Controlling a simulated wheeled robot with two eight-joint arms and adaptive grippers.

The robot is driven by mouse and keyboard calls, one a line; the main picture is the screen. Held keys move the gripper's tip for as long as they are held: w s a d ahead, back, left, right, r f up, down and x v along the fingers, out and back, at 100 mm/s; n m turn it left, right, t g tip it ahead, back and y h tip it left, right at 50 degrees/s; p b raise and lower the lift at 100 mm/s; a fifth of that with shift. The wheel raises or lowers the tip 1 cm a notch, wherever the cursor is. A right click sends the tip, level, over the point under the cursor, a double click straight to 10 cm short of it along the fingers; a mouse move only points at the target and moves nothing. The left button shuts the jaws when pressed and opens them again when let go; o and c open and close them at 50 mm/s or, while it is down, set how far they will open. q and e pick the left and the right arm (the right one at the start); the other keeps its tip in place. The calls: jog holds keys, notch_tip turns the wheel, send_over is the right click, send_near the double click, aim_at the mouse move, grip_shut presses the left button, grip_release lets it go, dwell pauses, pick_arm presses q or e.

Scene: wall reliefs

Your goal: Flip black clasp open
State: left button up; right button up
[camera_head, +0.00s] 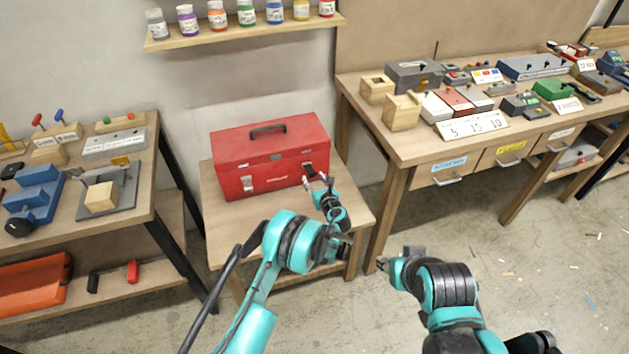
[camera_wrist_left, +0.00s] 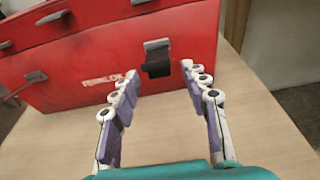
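The red toolbox (camera_head: 272,155) stands on a small wooden table, its lid down. The black clasp (camera_wrist_left: 157,64) is on the right part of its front face, below a silver plate; it also shows in the head view (camera_head: 309,169). Its black part hangs down and appears to stand out from the face. My left gripper (camera_wrist_left: 160,75) is open, its fingers pointing at the toolbox with the clasp between them in the picture. In the head view the left gripper (camera_head: 317,184) is just in front of the clasp; I cannot tell whether it touches. My right gripper (camera_head: 384,263) is away from the toolbox; its fingers are unclear.
A silver clasp (camera_head: 247,184) is on the toolbox's left front. A black handle (camera_head: 268,129) is on the lid. A bottle shelf (camera_head: 245,32) hangs above. Cluttered tables (camera_head: 129,165) stand at left and right. The small table's front (camera_head: 232,232) is bare.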

pick_arm(q)
jog(key=v, duration=1.2)
dwell(0.3)
jog(key=s+a+r+n+g, duration=0.3)
jog(key=s+a+r+n, duration=0.2)
jog(key=a+r+n, duration=0.35)
jog(key=s+a+r+n+g, duration=0.2)
jog(key=s+a+r+n, duration=0.3)
jog(key=a+r+n, duration=0.4)
jog(key=s+a+r+n+g+h, duration=0.1)
jog(key=s+a+n+h, duration=0.1)
jog(key=s+n, duration=0.5)
jog(key=s+a+r+n+g+h, duration=0.1)
jog(key=s+n, duration=0.7)
jog(key=s, duration=1)
jog(key=shift+a+r+h, duration=0.15)
jog(key=shift+a+h, duration=0.5)
jog(key=shift+h, duration=0.15)
